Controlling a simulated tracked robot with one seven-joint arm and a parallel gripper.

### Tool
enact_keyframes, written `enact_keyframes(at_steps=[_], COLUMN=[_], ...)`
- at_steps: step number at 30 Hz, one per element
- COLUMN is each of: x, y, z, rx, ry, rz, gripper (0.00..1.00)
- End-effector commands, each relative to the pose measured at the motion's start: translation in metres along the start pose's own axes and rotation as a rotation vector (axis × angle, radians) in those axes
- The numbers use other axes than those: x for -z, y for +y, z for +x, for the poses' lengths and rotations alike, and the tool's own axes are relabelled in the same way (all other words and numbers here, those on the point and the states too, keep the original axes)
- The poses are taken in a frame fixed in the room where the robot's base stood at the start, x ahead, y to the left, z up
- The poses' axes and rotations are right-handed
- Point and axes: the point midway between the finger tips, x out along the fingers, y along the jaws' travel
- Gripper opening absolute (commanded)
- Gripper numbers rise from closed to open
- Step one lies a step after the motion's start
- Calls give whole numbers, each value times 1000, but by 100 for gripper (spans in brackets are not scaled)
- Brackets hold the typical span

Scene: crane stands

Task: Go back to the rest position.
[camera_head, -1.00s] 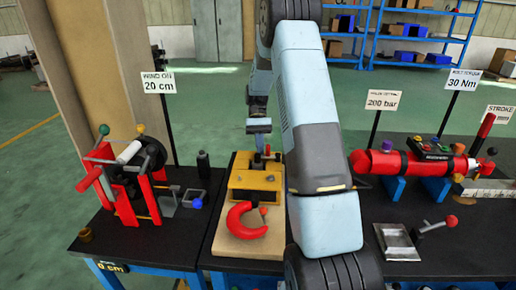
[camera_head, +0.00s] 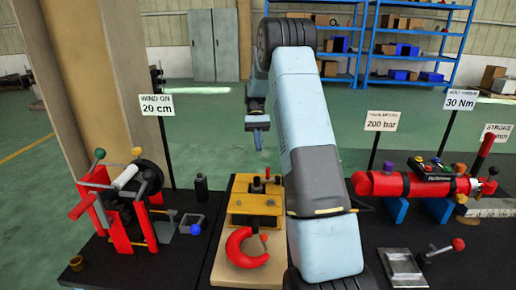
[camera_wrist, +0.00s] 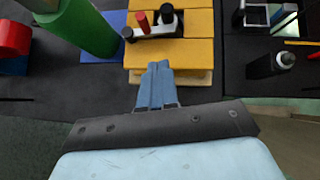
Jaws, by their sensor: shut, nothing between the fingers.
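My gripper (camera_head: 258,137) is raised in the air above and behind the middle stand in the head view. In the wrist view my gripper (camera_wrist: 157,68) shows with its blue fingers together and nothing between them. Below it is the yellow block (camera_head: 254,204) with a black knob on top, on a pale board with a red hook (camera_head: 245,247) in front. The yellow block (camera_wrist: 199,52) also shows in the wrist view, apart from the fingertips. My arm hides part of the bench right of the block.
A red winch (camera_head: 118,225) stands at left beside a black bottle (camera_head: 201,187). A red cylinder (camera_head: 385,185) on blue supports lies at right. A metal plate with a red-knobbed lever (camera_head: 458,244) is at front right. Sign posts rise behind the bench; blue shelves (camera_head: 420,45) stand far back.

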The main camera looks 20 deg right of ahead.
Motion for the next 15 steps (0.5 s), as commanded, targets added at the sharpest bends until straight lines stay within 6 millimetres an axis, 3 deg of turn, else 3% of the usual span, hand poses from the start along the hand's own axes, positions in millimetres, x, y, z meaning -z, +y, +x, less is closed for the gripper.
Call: enact_keyframes(at_steps=[11, 15], x=[0, -9], y=[0, -2], z=[0, -3], rx=[0, -3], ry=[1, 23], rz=[0, -5], gripper=[0, 0])
